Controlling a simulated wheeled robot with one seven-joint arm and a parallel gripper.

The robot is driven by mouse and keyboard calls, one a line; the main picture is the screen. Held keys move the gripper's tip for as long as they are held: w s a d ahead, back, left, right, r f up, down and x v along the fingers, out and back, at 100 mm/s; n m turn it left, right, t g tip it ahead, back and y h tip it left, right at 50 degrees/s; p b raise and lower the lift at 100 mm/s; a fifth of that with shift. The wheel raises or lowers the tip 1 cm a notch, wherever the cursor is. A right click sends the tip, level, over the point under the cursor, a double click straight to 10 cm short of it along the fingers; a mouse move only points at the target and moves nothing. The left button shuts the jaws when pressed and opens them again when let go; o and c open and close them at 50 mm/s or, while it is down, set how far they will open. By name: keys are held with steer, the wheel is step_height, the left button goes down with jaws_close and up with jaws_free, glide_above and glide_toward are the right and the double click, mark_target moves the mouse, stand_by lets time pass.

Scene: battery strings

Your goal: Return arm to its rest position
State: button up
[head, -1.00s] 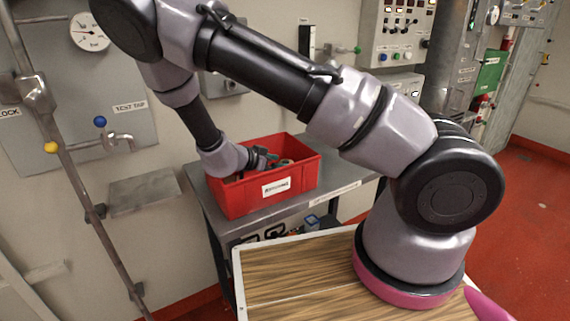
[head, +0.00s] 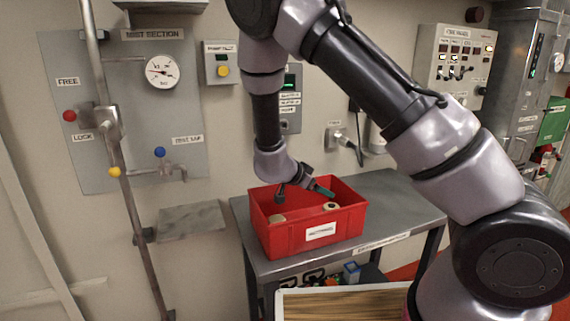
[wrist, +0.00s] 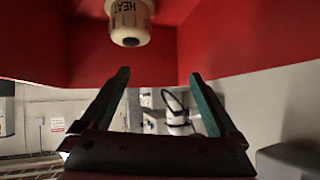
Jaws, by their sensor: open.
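My arm reaches from the right of the head view over the red bin (head: 285,240). My gripper (head: 301,192) is open and empty at the height of the bin's rim, above its inside. In the wrist view my gripper's two fingers (wrist: 159,76) stand wide apart with nothing between them. A cream cylinder (wrist: 128,20) with a dark tip and lettering that reads "HEAT" shows beyond the fingers against the red walls. In the head view a cream round piece (head: 330,207) lies in the bin on the right, and another (head: 277,218) on the left.
The bin stands on a grey metal table (head: 395,200) against the wall. A vertical pipe (head: 120,170) and a small grey shelf (head: 190,221) are to its left. A panel with gauge and taps (head: 90,155) is behind. The table right of the bin is clear.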

step_height(320, 180, up, 25)
steer(key=n+t+y, duration=0.2)
steer(key=n+y, duration=0.2)
steer(key=y, duration=0.8)
steer(key=s+d+r+n+g, duration=0.1)
steer(key=s+d, duration=0.4)
steer(key=s, duration=0.6)
steer(key=s+d+r+n+h, duration=0.1)
steer(key=s+d+r+n, duration=0.2)
steer(key=s, duration=0.9)
step_height(320, 180, up, 3)
steer(key=shift+s+d+r+g, duration=0.1)
steer(key=shift+s+d+g, duration=0.25)
steer(key=shift+d, duration=0.75)
